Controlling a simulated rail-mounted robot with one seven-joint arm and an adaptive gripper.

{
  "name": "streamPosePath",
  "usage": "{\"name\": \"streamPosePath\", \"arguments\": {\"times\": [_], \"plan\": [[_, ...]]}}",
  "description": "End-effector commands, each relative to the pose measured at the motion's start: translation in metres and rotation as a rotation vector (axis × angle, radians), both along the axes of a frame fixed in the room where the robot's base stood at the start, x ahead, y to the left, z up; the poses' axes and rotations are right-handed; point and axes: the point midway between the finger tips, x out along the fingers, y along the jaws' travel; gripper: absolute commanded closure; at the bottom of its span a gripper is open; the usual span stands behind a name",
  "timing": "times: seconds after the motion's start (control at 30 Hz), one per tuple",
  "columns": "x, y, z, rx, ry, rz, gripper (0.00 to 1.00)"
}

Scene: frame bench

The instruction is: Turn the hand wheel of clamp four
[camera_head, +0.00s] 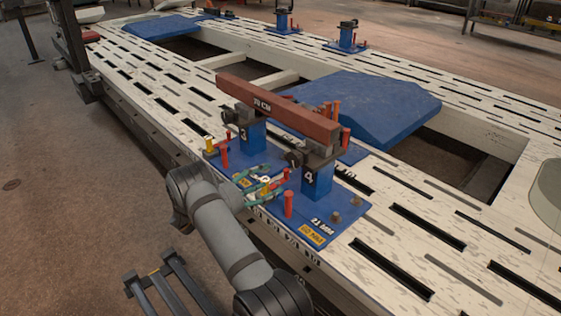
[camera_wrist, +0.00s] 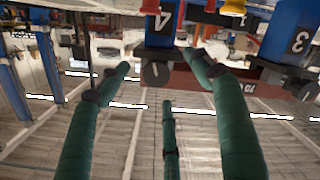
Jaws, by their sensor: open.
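Clamp four (camera_head: 318,180) is a blue post marked 4 on a blue base plate. It also shows inverted in the wrist view (camera_wrist: 163,30). Its dark round hand wheel (camera_wrist: 157,73) faces the wrist camera below the 4 and shows small in the head view (camera_head: 293,158). My gripper (camera_head: 268,180) has green fingers and is open beside the front of clamp four. In the wrist view its fingertips (camera_wrist: 158,64) appear spread on both sides of the wheel, with a third finger below. Contact with the wheel cannot be told.
Clamp three (camera_head: 251,132) stands to the left, with its own wheel (camera_wrist: 305,88). A rusty red beam (camera_head: 280,105) lies across both clamps. Red pins (camera_head: 288,204) and yellow pieces stand close around my fingers. The slotted white frame (camera_head: 420,215) extends right.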

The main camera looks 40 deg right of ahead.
Motion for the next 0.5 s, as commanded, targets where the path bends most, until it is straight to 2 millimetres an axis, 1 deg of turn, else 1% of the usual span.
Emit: {"name": "streamPosePath", "arguments": {"times": [0.03, 0.1, 0.2, 0.3, 0.37, 0.47, 0.5], "plan": [[0.006, -0.002, 0.012, -0.027, -0.142, 0.007, 0.35], [0.009, -0.002, 0.024, -0.046, -0.338, 0.013, 0.35], [0.003, -0.003, 0.031, -0.046, -0.544, -0.017, 0.35], [0.001, -0.003, 0.032, -0.037, -0.662, -0.029, 0.35], [0.001, -0.005, 0.031, -0.032, -0.699, -0.031, 0.35], [0.002, -0.013, 0.031, -0.029, -0.723, -0.036, 0.35], [0.002, -0.018, 0.031, -0.029, -0.724, -0.038, 0.35]]}}
